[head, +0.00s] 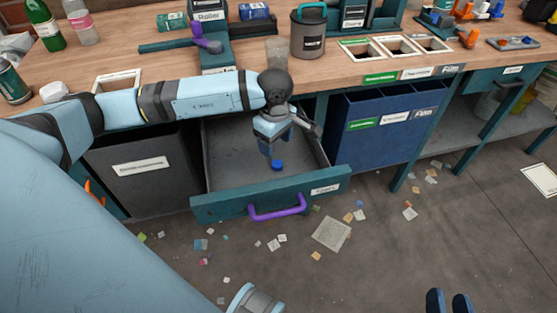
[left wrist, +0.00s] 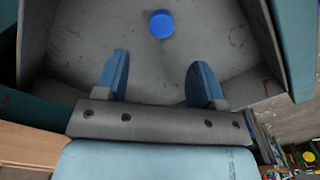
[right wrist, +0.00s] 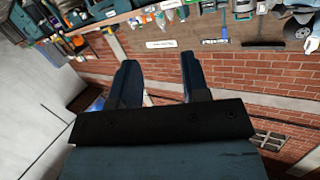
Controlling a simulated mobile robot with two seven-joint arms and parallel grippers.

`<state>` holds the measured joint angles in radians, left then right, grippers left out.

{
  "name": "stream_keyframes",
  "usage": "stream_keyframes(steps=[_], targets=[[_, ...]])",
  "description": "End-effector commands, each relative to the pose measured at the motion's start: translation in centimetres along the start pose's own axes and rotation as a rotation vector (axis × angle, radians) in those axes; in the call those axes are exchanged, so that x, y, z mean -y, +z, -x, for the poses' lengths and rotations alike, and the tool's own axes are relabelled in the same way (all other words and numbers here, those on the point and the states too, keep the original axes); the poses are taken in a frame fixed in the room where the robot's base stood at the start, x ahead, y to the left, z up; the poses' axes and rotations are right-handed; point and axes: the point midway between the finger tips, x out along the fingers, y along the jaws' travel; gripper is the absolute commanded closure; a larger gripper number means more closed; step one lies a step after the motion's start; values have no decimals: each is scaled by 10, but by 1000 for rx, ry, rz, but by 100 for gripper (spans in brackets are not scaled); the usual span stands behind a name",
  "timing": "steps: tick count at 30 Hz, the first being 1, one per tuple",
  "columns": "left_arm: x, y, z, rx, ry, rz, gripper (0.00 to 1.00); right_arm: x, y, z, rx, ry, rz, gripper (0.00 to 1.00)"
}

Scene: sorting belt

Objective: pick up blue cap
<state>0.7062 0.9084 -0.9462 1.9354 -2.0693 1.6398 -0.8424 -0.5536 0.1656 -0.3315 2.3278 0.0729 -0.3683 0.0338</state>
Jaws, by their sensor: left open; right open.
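The blue cap (head: 277,165) lies on the grey floor of an open drawer (head: 228,150). In the left wrist view the cap (left wrist: 161,24) is a round blue disc, beyond the fingertips and roughly in line with the gap between them. My left gripper (head: 274,148) reaches down into the drawer, open and empty, close to the cap; I cannot tell the exact height between them. Its two blue fingers (left wrist: 157,75) stand apart. My right gripper (head: 449,302) is at the bottom right of the head view, away from the drawer. Its fingers (right wrist: 159,82) are open and empty.
The drawer's teal front has a purple handle (head: 277,208). A dark bin (head: 150,185) stands left of it and a blue bin (head: 385,140) right. The wooden worktop (head: 240,60) above carries bottles, a grey canister (head: 308,35) and a roller. Scraps litter the floor.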

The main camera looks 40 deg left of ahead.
Motion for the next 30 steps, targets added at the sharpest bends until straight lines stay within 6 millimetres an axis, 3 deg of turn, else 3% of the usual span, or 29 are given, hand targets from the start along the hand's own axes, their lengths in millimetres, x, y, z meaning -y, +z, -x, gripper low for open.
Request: stream_keyframes(steps=[3, 11, 18, 26, 27, 30], targets=[[0, 1, -16, 2, -1, 0, 37, 3, -5, -1, -29, -11, -4, 58], [1, 2, -33, 3, 0, -1, 37, 6, -10, -2, -65, -21, -9, 58], [2, 6, -68, 3, -2, 1, 37, 14, -26, -4, -158, -53, -25, 58], [2, 6, -73, 3, 1, 0, 37, 19, -45, -3, -210, -76, -15, 58], [2, 6, -73, 3, 1, 0, 39, 18, -44, -3, -208, -75, -14, 58], [2, 6, -73, 3, 1, 0, 62, 17, -42, -3, -201, -74, -13, 58]])
